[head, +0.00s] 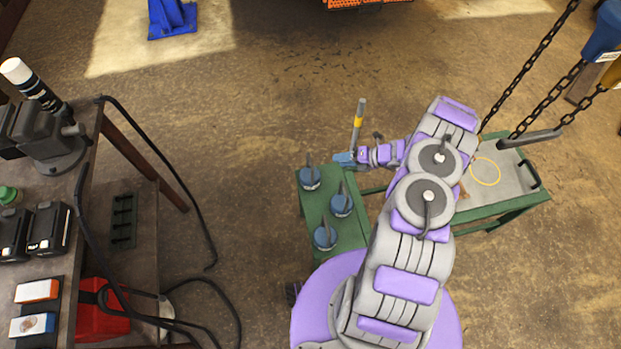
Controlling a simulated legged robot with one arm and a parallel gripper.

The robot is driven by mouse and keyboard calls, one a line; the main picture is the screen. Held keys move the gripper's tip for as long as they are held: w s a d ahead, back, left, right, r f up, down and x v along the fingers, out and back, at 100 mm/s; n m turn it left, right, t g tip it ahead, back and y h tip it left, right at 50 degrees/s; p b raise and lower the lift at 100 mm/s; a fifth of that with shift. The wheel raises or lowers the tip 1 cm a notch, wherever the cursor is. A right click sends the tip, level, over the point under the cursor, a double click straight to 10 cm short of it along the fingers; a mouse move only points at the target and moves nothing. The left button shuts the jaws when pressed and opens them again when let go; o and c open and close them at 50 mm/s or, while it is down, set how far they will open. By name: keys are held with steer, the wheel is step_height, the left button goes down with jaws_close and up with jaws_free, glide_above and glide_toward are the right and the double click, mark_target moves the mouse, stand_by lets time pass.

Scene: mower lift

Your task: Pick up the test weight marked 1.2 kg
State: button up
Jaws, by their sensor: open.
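Three blue test weights with dark upright handles stand on a green stand: one at the back left (310,178), one in the middle (341,205) and one at the front (325,238). Their markings are too small to read, so I cannot tell which is the 1.2 kg one. The green stand (348,237) is partly hidden by my arm. My gripper (346,158) is open and empty, near the stand's back edge, behind and right of the back left weight. A grey rod with a yellow band (358,122) rises beside it; its lower end is hidden.
A green cart (508,203) with a grey top stands right of my arm, with a yellow ring (486,171) on it. Chains (540,95) hang above it. A cluttered workbench (75,200) with trailing black cables is at left. The floor between bench and stand is mostly clear.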

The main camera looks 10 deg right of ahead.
steer(key=shift+w+r+b+x, duration=0.15)
steer(key=shift+b+x, duration=0.5)
steer(key=shift+x, duration=1.95)
steer(key=shift+w+r+b+x, duration=0.15)
steer(key=shift+b+x, duration=0.45)
steer(key=shift+x, duration=2.05)
steer(key=shift+r+b+x, duration=0.2)
steer(key=shift+b+x, duration=0.45)
steer(key=shift+x, duration=1.95)
steer(key=shift+a, duration=0.15)
steer(key=shift+c, duration=0.2)
steer(key=c, duration=0.7)
jaws_close()
steer(key=shift+s, duration=0.1)
